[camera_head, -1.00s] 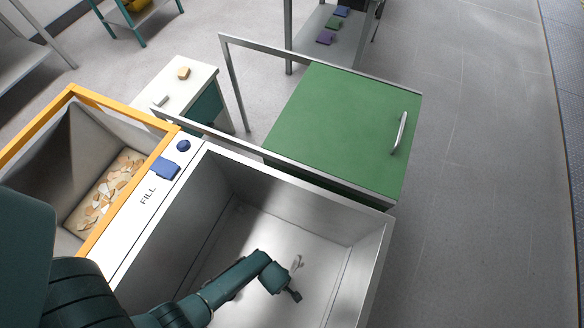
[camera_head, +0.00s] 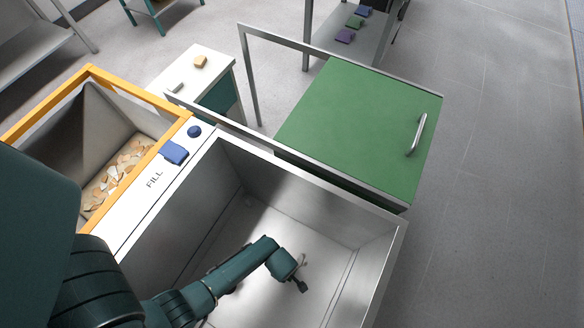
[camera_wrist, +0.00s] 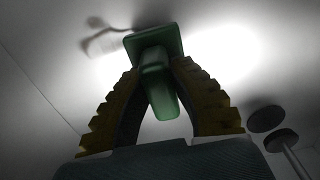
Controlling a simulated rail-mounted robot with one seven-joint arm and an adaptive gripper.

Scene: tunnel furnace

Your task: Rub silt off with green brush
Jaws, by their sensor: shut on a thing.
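My gripper (camera_wrist: 158,68) is shut on a green brush (camera_wrist: 155,82), with ridged yellow-brown fingers on both sides of its handle. The brush's wide head lies at or close to the pale metal surface; I cannot tell whether it touches. In the head view, my gripper (camera_head: 299,280) is low inside the metal basin (camera_head: 285,225), and the brush is hard to make out there. A dark smudge (camera_wrist: 97,40) with a curved trace shows left of the brush head in the wrist view; I cannot tell whether it is silt or shadow.
A bin of pale chips (camera_head: 122,168) with an orange rim stands left. A blue button block (camera_head: 175,152) sits on the FILL panel (camera_head: 154,180). A green lid with handle (camera_head: 360,128) is beyond the basin. Small purple (camera_head: 345,36), green and blue blocks lie on a shelf behind.

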